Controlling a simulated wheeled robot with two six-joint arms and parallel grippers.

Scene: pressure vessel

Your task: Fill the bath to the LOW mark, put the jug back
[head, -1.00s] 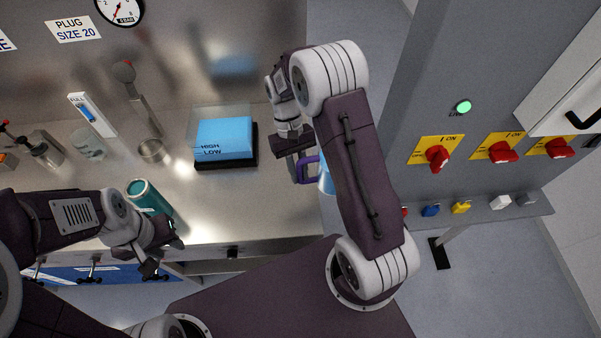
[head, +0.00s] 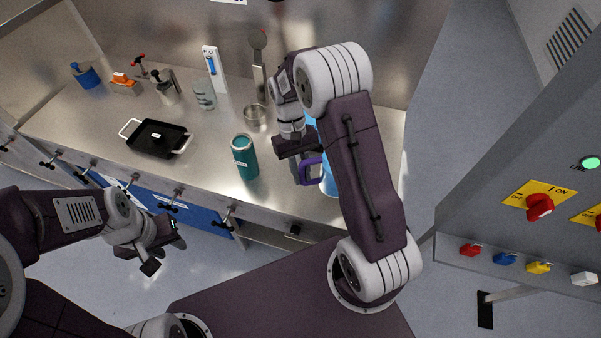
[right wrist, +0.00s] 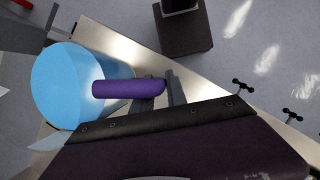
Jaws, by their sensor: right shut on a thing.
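The jug (head: 329,181) looks light blue, with a purple handle, and is partly behind my right arm in the head view. My right gripper (head: 303,158) is shut on the handle at the counter's right part. The right wrist view shows the blue jug (right wrist: 72,88) from close by, its purple handle (right wrist: 125,88) at the fingers. I cannot tell its liquid level. The bath is mostly hidden behind my right arm; a blue patch (head: 310,124) shows there, its marks out of sight. My left gripper (head: 160,256) is open and empty, in front of the counter.
A teal bottle (head: 245,158) stands near the counter's front edge. A metal cup (head: 255,115), a glass beaker (head: 204,95) and a black tray (head: 157,138) are further left. A panel with red switches (head: 539,207) is at the right. Valve handles line the counter front.

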